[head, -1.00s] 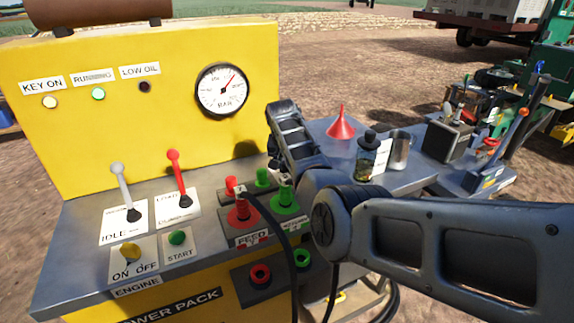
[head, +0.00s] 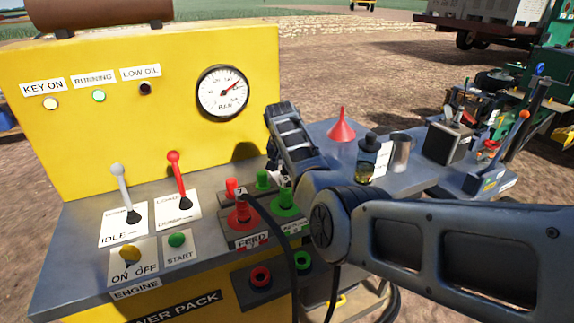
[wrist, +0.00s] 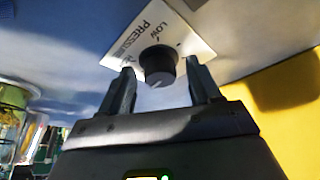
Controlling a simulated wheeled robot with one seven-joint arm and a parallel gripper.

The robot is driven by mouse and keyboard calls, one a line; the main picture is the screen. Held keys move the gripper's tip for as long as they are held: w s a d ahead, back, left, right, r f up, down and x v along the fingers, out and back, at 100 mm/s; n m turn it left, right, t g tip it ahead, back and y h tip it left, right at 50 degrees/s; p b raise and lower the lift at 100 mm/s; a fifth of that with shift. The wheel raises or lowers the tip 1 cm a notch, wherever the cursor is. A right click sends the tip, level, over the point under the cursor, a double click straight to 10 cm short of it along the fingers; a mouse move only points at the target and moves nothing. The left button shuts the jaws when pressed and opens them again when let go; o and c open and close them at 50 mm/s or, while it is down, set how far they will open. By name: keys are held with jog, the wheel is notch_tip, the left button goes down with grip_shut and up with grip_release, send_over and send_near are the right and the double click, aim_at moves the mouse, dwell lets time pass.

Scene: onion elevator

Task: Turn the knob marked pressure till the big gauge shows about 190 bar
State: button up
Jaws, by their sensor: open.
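The pressure knob (wrist: 158,66) is a dark round knob with a pale mark on its face, on a white plate (wrist: 178,27) lettered PRESSURE and LOW. My gripper (wrist: 160,68) is open, with one finger on each side of the knob and visible gaps beside it. In the head view my arm hides the knob and most of the gripper. The big round gauge (head: 222,93), white with a black rim, is on the yellow panel. Its red needle points up and to the right; the numbers are too small to read.
A red lever (head: 178,178) and a grey lever (head: 123,190) stand left on the grey deck. Red and green hose couplings (head: 243,212) with a black hose sit beside my arm. A red funnel (head: 341,127), a bottle (head: 368,158) and a metal mug (head: 402,150) stand beyond it.

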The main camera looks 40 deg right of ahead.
jog(key=v, duration=0.7)
jog(key=shift+r, duration=0.35)
jog(key=shift+s+a, duration=0.1)
jog(key=shift+a, duration=0.05)
dwell(0.3)
